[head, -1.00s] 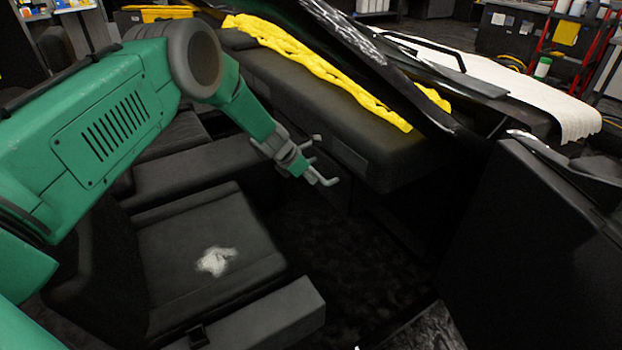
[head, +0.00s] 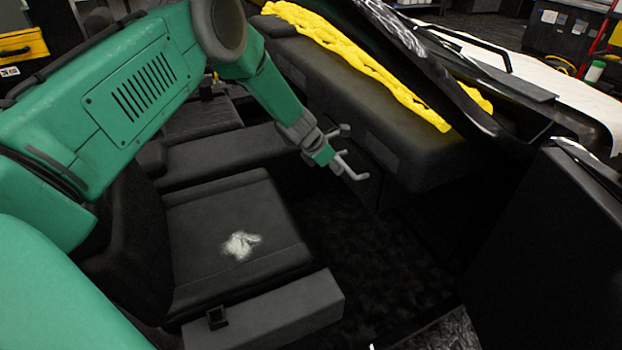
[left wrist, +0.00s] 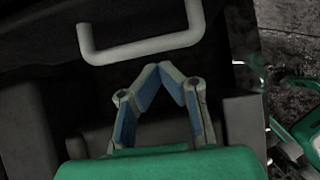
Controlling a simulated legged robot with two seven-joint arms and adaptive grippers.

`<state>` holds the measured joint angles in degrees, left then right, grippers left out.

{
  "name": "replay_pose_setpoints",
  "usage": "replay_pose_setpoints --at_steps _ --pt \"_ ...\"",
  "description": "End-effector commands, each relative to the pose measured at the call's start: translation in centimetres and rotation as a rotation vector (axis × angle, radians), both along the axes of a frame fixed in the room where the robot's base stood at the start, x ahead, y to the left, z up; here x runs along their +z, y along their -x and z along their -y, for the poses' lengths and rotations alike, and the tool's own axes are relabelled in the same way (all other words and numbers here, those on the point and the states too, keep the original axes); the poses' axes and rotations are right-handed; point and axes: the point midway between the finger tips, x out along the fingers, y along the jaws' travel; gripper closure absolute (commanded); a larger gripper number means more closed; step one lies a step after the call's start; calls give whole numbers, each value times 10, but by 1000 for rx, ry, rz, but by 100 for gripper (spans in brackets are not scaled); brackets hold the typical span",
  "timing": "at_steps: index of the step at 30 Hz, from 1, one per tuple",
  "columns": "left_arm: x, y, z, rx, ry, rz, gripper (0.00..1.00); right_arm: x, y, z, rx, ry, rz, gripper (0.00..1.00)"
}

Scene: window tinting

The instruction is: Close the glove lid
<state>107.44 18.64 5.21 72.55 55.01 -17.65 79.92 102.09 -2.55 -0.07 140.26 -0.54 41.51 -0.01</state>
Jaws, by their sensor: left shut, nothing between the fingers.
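My left gripper (head: 338,162) reaches from the left across the footwell to the front of the black dashboard (head: 425,170). In the left wrist view its two fingers (left wrist: 163,70) come together at the tips, with nothing between them. A grey U-shaped handle (left wrist: 140,50) on a dark panel shows just beyond the fingertips; I cannot tell whether they touch. In the head view, pale bars beside the hand are too small to separate into fingers and handle. The outline of the glove lid is lost in the dark there, so its angle is unclear. My right gripper is not in view.
A black seat (head: 215,215) with a white patch (head: 240,245) is below my left arm. An open dark door (head: 555,250) stands at the right. The footwell (head: 350,260) looks free.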

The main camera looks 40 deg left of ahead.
Motion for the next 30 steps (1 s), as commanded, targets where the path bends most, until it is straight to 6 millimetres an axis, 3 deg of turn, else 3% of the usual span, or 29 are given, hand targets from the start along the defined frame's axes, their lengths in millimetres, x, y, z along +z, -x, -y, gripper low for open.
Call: replay_pose_setpoints --at_steps 6,13,18,30 --pt "-5 48 -32 7 8 -10 100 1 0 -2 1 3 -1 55" --pt "-8 81 -51 4 4 -14 100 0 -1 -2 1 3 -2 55" --pt "-7 91 -54 0 1 -13 100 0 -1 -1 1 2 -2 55" --pt "-8 93 -56 -1 1 -14 100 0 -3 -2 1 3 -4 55"
